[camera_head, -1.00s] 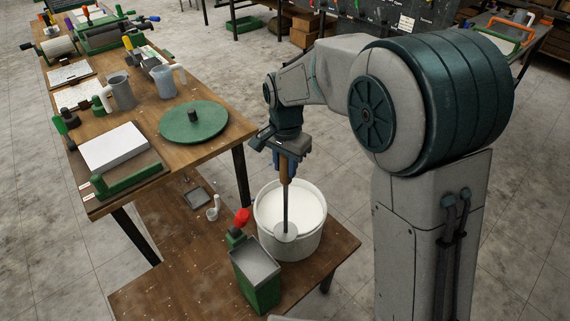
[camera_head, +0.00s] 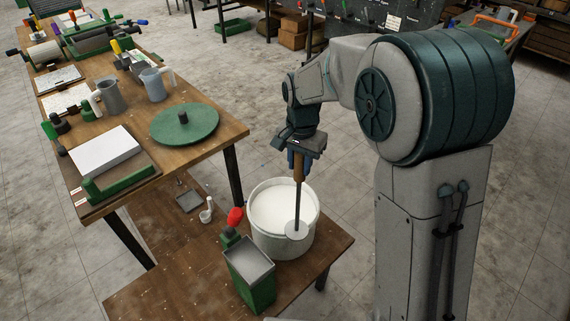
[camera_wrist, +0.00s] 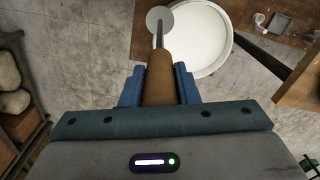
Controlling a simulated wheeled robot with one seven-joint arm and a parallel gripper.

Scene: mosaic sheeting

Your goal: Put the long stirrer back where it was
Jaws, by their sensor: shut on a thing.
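The long stirrer (camera_head: 299,195) has a brown wooden handle, a thin dark shaft and a pale round disc at its lower end. My gripper (camera_head: 298,157) is shut on its handle, and the stirrer hangs nearly upright. In the head view the disc overlaps the front right rim of the white bucket (camera_head: 264,244). In the wrist view the handle (camera_wrist: 159,78) sits between the blue fingers, and the disc shows at the left edge of the bucket (camera_wrist: 232,42). I cannot tell the disc's exact height above the rim.
The bucket stands on a low wooden bench (camera_head: 185,262), beside a green box with a grey top (camera_head: 249,262), a red-knobbed tool (camera_head: 235,217) and a small white ladle (camera_head: 206,212). The higher table (camera_head: 140,185) holds a green turntable (camera_head: 184,125), mugs and a white slab.

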